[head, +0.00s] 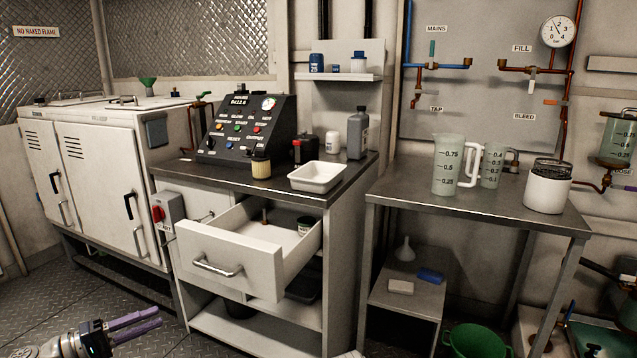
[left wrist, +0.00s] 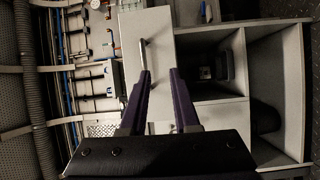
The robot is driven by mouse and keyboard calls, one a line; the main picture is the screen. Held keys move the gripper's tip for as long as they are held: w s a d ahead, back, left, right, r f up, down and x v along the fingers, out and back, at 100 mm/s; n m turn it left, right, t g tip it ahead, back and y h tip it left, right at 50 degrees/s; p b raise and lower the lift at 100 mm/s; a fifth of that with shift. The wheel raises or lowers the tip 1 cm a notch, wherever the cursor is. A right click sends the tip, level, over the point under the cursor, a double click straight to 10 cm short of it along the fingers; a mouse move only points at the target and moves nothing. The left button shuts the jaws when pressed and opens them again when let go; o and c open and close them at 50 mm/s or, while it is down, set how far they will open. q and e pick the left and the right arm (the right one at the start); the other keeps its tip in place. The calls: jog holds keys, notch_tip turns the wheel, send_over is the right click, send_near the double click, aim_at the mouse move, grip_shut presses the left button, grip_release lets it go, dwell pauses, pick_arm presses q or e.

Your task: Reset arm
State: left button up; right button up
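My left gripper (head: 157,316) is low at the bottom left of the head view, in front of the cabinet. In the left wrist view its two purple fingers (left wrist: 160,74) are spread apart with nothing between them. The white drawer (head: 231,262) is pulled open, and its bar handle (head: 217,268) is clear of the fingers in the head view. In the left wrist view the handle (left wrist: 143,53) shows beyond the fingers, partly behind the left one. My right gripper is not in view.
A white tray (head: 318,177) and a control box (head: 243,128) stand on the counter. A steel table (head: 400,192) stands right, with a green bucket (head: 477,341) below.

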pick_arm(q)
jog(key=d+f+m+g+y, duration=0.15)
jog(key=d+f+g, duration=0.3)
jog(key=d, duration=0.45)
jog(key=d+f+m+g+y, duration=0.1)
jog(key=d+f+m+g, duration=0.15)
jog(key=d+f, duration=0.55)
jog(key=s+d+f+m+g+y+p, duration=0.1)
jog(key=s+d+f+m+g+y, duration=0.1)
jog(key=s+d+f+m+y, duration=0.4)
jog(key=s+d+f+m+g+y, duration=0.2)
jog(key=s+d+g+y, duration=0.15)
jog(key=d+y, duration=0.5)
notch_tip(320, 180, up, 37)
jog(key=d+h+p, duration=0.1)
jog(key=p, duration=3.7)
jog(key=shift+n+t+h, duration=0.3)
jog(key=shift+n+t, duration=0.1)
jog(key=shift+t, duration=0.05)
